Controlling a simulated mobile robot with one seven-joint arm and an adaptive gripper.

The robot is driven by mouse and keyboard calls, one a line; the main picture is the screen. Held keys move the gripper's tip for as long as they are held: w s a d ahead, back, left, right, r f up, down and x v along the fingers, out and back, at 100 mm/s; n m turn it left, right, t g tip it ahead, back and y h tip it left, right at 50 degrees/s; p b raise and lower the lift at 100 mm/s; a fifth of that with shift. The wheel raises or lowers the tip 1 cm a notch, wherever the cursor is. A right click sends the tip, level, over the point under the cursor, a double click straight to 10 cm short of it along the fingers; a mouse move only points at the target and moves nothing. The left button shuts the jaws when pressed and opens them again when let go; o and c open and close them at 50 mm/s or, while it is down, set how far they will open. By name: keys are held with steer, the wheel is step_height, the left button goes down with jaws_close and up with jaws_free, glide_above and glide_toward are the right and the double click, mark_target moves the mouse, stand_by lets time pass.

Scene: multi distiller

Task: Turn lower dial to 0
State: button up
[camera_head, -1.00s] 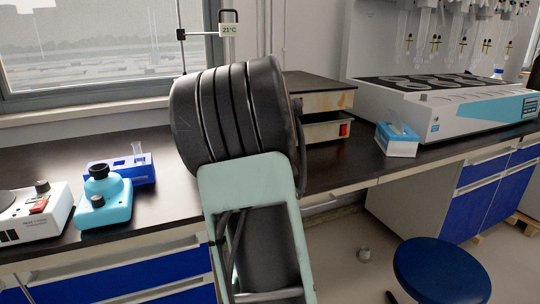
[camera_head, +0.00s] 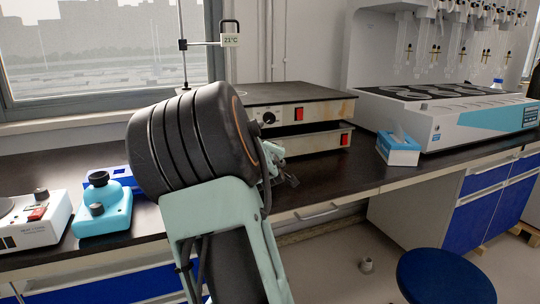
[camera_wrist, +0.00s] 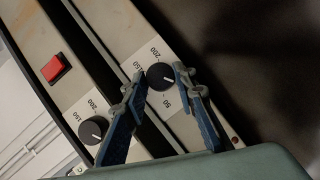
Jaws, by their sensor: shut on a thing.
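Two stacked hotplates stand at the back. The upper hotplate (camera_head: 330,97) has a black dial (camera_head: 268,117) and red switch (camera_head: 299,113). The lower hotplate (camera_head: 325,143) shows its red switch (camera_head: 345,139); its dial is hidden behind my arm in the head view. My gripper (camera_head: 287,172) is in front of its left part. In the wrist view the picture is turned, and my gripper (camera_wrist: 160,73) has its blue fingers shut on either side of the black lower dial (camera_wrist: 161,77). Numbers 50, 150 and 200 show around it. The upper dial (camera_wrist: 93,130) sits left of the fingers.
A teal device (camera_head: 102,205) and a white device with a red switch (camera_head: 32,220) stand on the bench at left. A blue tissue box (camera_head: 398,151) is right of the hotplates. A blue stool (camera_head: 445,277) stands on the floor in front.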

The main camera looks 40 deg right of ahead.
steer(key=o, duration=1.1)
steer(key=shift+d+r, duration=0.1)
steer(key=shift+r, duration=0.05)
steer(key=shift+d+r+m+y+p, duration=0.1)
steer(key=shift+m+y+p, duration=0.4)
steer(key=shift+m, duration=0.2)
steer(key=p, duration=0.1)
steer(key=m+y+p, duration=0.1)
steer(key=p, duration=0.1)
steer(key=shift+s+r, duration=0.1)
steer(key=shift+r, duration=0.15)
steer(key=m+y+p, duration=0.1)
steer(key=m+p, duration=0.1)
steer(key=p, duration=0.5)
steer(key=shift+d+y+p, duration=0.15)
steer(key=shift+y+p, duration=0.2)
steer(key=shift+y, duration=0.05)
steer(key=p, duration=0.3)
steer(key=shift+m+y, duration=0.3)
steer(key=shift+m, duration=0.1)
